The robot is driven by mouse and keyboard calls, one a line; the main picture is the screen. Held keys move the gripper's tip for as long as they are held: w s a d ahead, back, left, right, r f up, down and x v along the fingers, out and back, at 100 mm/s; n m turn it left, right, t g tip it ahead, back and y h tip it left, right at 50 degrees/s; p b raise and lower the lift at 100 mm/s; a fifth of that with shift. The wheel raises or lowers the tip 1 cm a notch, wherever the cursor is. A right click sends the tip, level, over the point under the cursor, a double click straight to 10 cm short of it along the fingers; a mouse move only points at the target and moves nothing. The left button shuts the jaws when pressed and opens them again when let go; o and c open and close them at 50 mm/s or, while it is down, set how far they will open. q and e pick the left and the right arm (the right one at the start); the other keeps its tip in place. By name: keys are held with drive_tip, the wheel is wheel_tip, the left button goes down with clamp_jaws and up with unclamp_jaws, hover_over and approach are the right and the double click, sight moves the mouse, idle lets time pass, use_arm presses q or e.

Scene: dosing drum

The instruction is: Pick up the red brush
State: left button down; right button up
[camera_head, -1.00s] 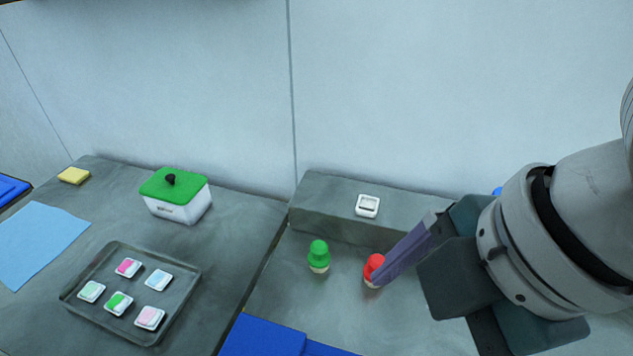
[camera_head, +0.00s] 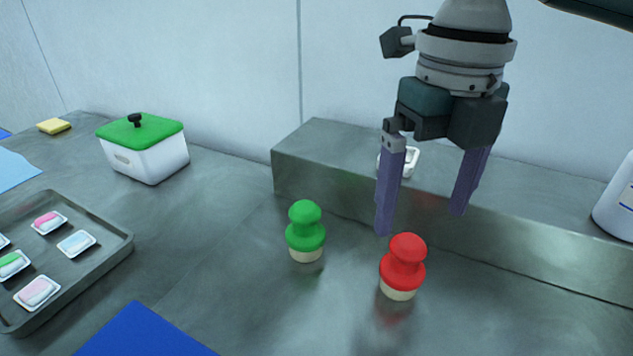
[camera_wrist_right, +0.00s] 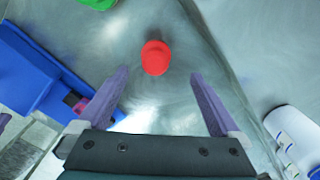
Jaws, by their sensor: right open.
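The red brush (camera_head: 403,262) stands upright on the grey worktop, with a red knob handle and a pale base. My right gripper (camera_head: 422,222) is open and empty, its two purple fingers pointing down above and behind the brush. In the right wrist view the red brush (camera_wrist_right: 156,58) lies ahead of the open fingers (camera_wrist_right: 160,85), roughly between their lines and not touched. My left gripper is not in view.
A green brush (camera_head: 305,232) stands left of the red one. Behind is a raised grey ledge (camera_head: 320,150) with a small white dish (camera_head: 411,160). A green-lidded white box (camera_head: 150,155), a tray (camera_head: 120,243) and a blue mat (camera_head: 140,335) are left. A white container (camera_head: 618,205) is at right.

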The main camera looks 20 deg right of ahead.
sight(410, 241)
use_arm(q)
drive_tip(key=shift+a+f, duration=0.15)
use_arm(e)
wheel_tip(410, 241, down, 2)
drive_tip(key=shift+s+a+f, duration=0.1)
drive_tip(key=shift+a+f, duration=0.05)
drive_tip(key=shift+f, duration=0.05)
use_arm(q)
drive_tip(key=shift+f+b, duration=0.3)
drive_tip(key=shift+b, duration=0.1)
use_arm(e)
drive_tip(key=f, duration=0.5)
drive_tip(key=shift+a+f, duration=0.2)
drive_tip(key=shift+f, duration=0.1)
drive_tip(key=c, duration=1.5)
drive_tip(key=shift+r, duration=0.1)
